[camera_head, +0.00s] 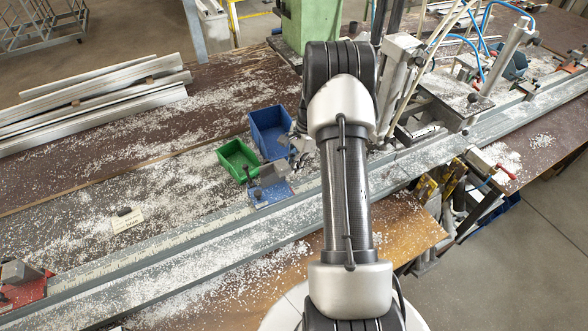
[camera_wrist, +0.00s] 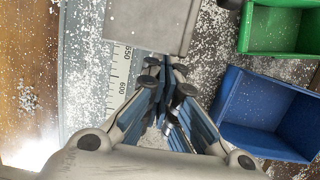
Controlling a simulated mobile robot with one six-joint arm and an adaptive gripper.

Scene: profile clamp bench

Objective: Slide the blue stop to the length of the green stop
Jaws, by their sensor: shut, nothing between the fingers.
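The blue stop (camera_head: 268,194) sits on the scaled rail near the middle of the bench in the head view, with a grey block and a dark knob on it. The grey block (camera_wrist: 150,22) at the top of the wrist view appears to be part of it. My gripper (camera_wrist: 166,68) is shut and empty beside the block's edge; I cannot tell whether it touches. In the head view my gripper (camera_head: 299,150) is to the right of the stop, partly hidden by my arm. I cannot make out a green stop in either view.
The rail's scale (camera_wrist: 118,72) shows 600 and 650. A blue bin (camera_head: 270,132) and a green bin (camera_head: 238,159) stand behind the stop. A red-based grey stop (camera_head: 22,280) is at far left. A label card (camera_head: 127,221) and metal profiles (camera_head: 90,95) lie left.

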